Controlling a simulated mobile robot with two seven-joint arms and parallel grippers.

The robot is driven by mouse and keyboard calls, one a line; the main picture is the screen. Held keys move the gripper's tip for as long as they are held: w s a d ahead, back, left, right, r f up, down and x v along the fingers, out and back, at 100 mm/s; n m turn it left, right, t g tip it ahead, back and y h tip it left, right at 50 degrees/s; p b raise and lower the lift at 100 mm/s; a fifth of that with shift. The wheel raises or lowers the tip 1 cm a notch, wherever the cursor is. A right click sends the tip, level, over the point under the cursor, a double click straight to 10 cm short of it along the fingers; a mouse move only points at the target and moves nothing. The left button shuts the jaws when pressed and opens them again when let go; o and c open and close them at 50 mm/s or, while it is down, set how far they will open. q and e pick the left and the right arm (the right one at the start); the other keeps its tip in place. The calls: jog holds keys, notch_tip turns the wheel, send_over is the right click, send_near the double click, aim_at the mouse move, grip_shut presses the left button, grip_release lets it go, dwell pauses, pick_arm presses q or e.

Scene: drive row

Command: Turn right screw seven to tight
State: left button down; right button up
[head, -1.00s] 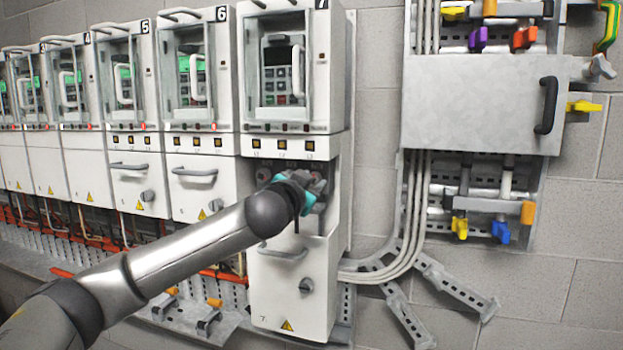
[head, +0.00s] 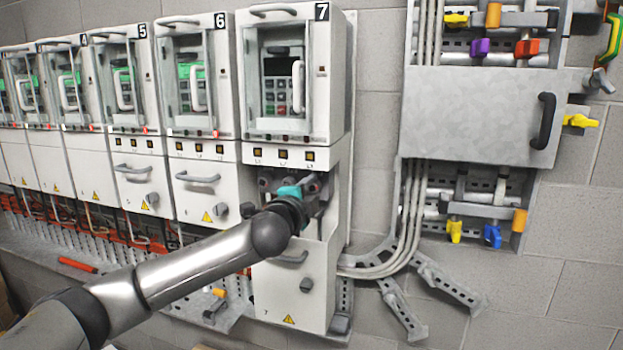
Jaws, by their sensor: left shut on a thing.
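Drive seven (head: 320,80) is the white cabinet with the black 7 label at the right end of the row. Below it, a recess with its front cover lowered shows screw heads; the left one (head: 264,184) is in plain view. My left gripper (head: 314,184) reaches into the right side of this recess, with a teal part on its wrist. It is shut at the place of the right screw, which the fingers and wrist mostly hide. The screw's turn angle cannot be seen. My right gripper is not in view.
Drive six (head: 195,80) and several other drives stand to the left. The lowered cover (head: 290,290) with a handle and knob hangs under the recess. A grey wall panel (head: 480,115) with a black handle and grey cables (head: 400,235) are to the right.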

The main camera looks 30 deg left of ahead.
pick_arm(q)
jog(key=m+p, duration=0.3)
jog(key=m, duration=0.1)
jog(key=shift+r, duration=0.1)
jog(key=shift+m+p, duration=0.45)
jog(key=shift+m, duration=1.45)
jog(key=c, duration=0.5)
grip_release()
jog(key=shift+b+v, duration=2.3)
jog(key=shift+v, duration=5.3)
